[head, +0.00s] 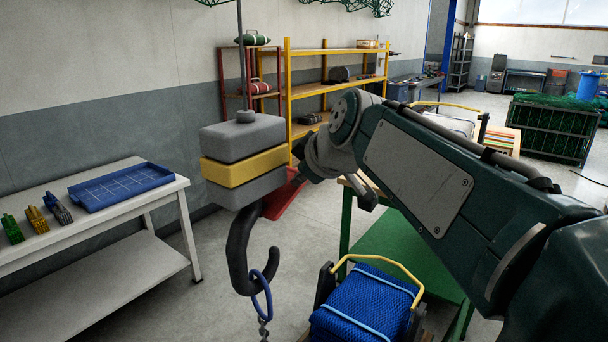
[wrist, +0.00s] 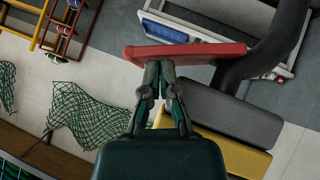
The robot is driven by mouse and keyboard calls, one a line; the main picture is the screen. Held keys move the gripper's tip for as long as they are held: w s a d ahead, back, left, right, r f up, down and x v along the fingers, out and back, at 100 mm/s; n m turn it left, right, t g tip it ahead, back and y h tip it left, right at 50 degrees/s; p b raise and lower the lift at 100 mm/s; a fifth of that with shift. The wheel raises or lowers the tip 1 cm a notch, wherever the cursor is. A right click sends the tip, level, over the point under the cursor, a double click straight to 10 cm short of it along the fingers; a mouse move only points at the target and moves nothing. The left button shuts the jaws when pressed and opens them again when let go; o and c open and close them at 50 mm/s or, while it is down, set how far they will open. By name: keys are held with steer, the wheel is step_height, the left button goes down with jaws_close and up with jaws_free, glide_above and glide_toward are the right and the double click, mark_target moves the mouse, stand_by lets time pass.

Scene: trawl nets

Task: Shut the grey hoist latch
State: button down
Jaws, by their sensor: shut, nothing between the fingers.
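The grey hoist block (head: 243,138) with a yellow band hangs at left centre in the head view, a dark hook (head: 238,255) below it. A red latch bar (head: 283,198) juts out to the right from the hook's neck, away from the mouth; I see no grey latch bar. In the wrist view the red bar (wrist: 190,53) runs across the top, its right end at the dark hook (wrist: 265,52). My gripper (wrist: 161,66) is shut and empty, its fingertips at the bar; contact is unclear. In the head view the block partly hides the fingers.
A blue ring (head: 262,292) with a chain hangs in the hook. Below right is a bundle of blue netting (head: 362,305) with a yellow handle. A white table (head: 110,207) with a blue tray (head: 122,186) stands at left. A green bench (head: 405,262) stands under my arm.

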steer(key=shift+w+d+f+g, duration=0.1)
steer(key=shift+w+f+g, duration=0.05)
steer(key=shift+g, duration=0.15)
stand_by(0.4)
steer(key=shift+w+d+f+m+g+y, duration=0.25)
steer(key=shift+f+m+g+y, duration=0.1)
steer(key=shift+f+m+g, duration=0.1)
steer(key=shift+w+d+f+m+g+y, duration=0.1)
steer(key=shift+w+f+m+g+y, duration=0.15)
steer(key=shift+f+m+g+y, duration=0.15)
step_height(320, 180, down, 9)
steer(key=s+a+m+g+y, duration=0.1)
steer(key=m+g+y, duration=0.5)
steer(key=g+y, duration=0.1)
steer(key=shift+s+y, duration=0.25)
steer(key=shift+y, duration=0.2)
steer(key=shift+a+f, duration=0.15)
